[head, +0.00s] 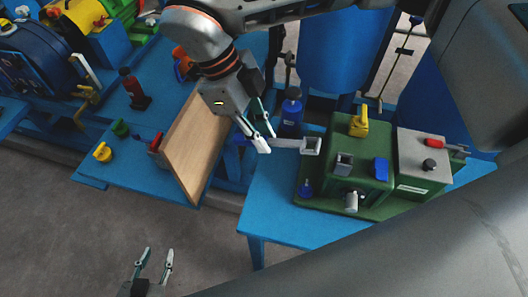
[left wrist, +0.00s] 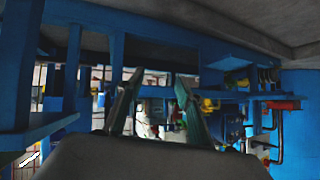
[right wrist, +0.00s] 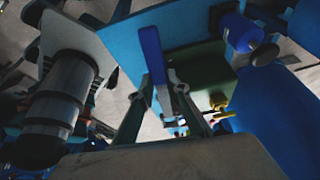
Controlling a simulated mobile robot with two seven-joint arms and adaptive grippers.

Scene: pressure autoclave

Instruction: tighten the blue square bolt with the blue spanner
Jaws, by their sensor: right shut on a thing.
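My right gripper (head: 262,143) is shut on the blue spanner. The spanner's grey shaft (head: 286,143) points right, and its square-holed end is beside the green machine's (head: 330,128) upper left edge, apart from the blue parts. Its blue handle (right wrist: 151,52) shows in the right wrist view beyond the fingers (right wrist: 168,92). On the machine are a blue square piece (head: 381,168) at the right and a small blue piece (head: 306,188) at the lower left; I cannot tell which is the bolt. My left gripper (head: 156,252) is open and empty, low over the floor; its fingers (left wrist: 158,78) are spread.
A wooden board (head: 195,145) stands left of my right gripper. A blue bottle (head: 291,112) is just behind the spanner. A yellow handle (head: 358,122) and a grey box (head: 422,165) with a red handle stand on the right table. Open floor lies at lower left.

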